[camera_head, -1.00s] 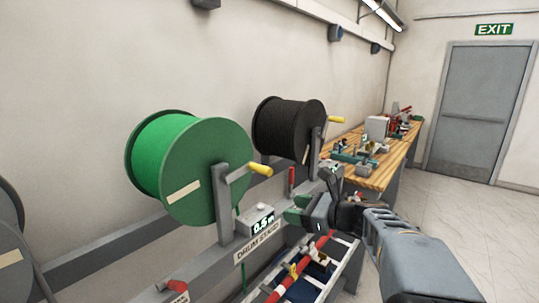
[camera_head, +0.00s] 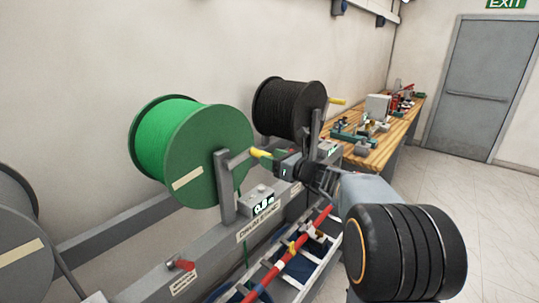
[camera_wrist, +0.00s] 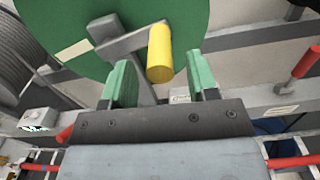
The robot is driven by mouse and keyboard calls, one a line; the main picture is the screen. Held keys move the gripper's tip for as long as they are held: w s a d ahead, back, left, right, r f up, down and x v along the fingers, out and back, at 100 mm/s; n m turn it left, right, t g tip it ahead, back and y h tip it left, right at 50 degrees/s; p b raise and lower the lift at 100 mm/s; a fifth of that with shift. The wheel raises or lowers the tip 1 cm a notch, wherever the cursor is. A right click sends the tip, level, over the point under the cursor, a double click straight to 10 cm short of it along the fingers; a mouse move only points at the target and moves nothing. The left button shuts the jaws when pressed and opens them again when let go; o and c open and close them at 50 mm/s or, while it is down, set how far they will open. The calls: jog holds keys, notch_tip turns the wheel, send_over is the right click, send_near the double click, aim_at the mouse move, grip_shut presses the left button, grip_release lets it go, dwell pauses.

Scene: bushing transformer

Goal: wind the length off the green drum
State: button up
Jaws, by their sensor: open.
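The green drum (camera_head: 218,165) hangs on the drum stand, with a grey crank arm (camera_head: 238,160) ending in a yellow handle (camera_head: 258,152). My gripper (camera_head: 276,157) is right beside the handle in the head view. In the wrist view, my gripper (camera_wrist: 163,83) is open, its two green fingers apart. The yellow handle (camera_wrist: 160,55) shows between the fingers, nearer the left one, and no finger visibly clamps it. The length counter (camera_head: 263,203) sits on the stand below the crank; its digits are not clear.
A black drum (camera_head: 290,105) with its own yellow crank is behind. A grey drum (camera_head: 15,250) is at the left. A red lever (camera_head: 181,264) sits on the stand. A ladder-like tray (camera_head: 290,262) with a red bar runs below. A wooden bench (camera_head: 372,150) stands farther back.

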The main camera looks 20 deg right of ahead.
jog(key=shift+w+a, duration=0.4)
jog(key=shift+w, duration=0.2)
grip_shut()
